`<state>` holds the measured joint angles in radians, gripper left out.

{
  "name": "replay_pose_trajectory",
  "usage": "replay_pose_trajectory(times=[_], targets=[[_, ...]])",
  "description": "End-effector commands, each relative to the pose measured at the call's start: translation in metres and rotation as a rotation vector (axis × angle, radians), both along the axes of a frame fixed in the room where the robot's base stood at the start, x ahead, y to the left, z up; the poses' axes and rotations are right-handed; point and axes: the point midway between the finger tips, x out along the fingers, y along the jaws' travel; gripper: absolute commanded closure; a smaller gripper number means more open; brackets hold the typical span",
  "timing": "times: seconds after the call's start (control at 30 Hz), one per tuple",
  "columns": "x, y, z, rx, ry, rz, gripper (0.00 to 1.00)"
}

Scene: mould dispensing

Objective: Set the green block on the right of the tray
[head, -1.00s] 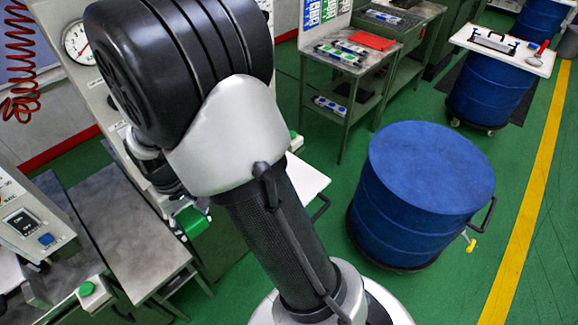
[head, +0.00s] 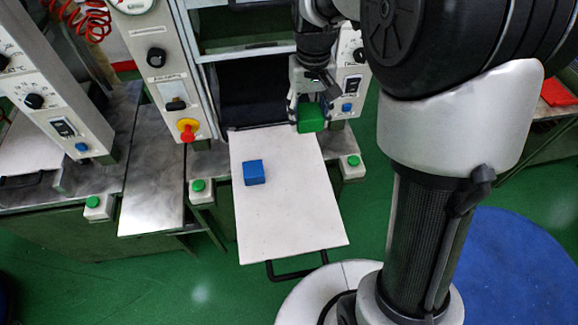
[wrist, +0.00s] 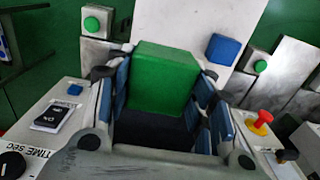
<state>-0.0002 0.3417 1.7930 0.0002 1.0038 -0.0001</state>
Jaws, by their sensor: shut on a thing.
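The green block (head: 311,118) is between the fingers of my gripper (head: 312,100) at the far right of the white tray (head: 290,215) in the head view. My gripper is shut on it. In the wrist view the green block (wrist: 163,77) sits between the two blue-padded fingers of my gripper (wrist: 160,95). A blue block (head: 254,172) rests on the left half of the tray, and it also shows in the wrist view (wrist: 222,48). I cannot tell whether the green block touches the tray.
The press opening (head: 250,100) is behind the tray. A control panel with a red knob (head: 187,128) stands to its left, another panel (head: 349,85) to its right. Green buttons (head: 198,185) flank the tray. The tray's front and right-hand middle are clear.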

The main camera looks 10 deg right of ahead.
Motion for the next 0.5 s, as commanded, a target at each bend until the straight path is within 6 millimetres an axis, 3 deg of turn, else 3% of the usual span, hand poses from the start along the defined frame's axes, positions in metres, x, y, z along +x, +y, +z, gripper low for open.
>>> replay_pose_trajectory(times=[0.07,0.5], targets=[[0.0,0.0,-0.009,0.0,0.003,0.0,1.0],[0.0,0.0,-0.116,0.0,0.004,0.0,1.0]])
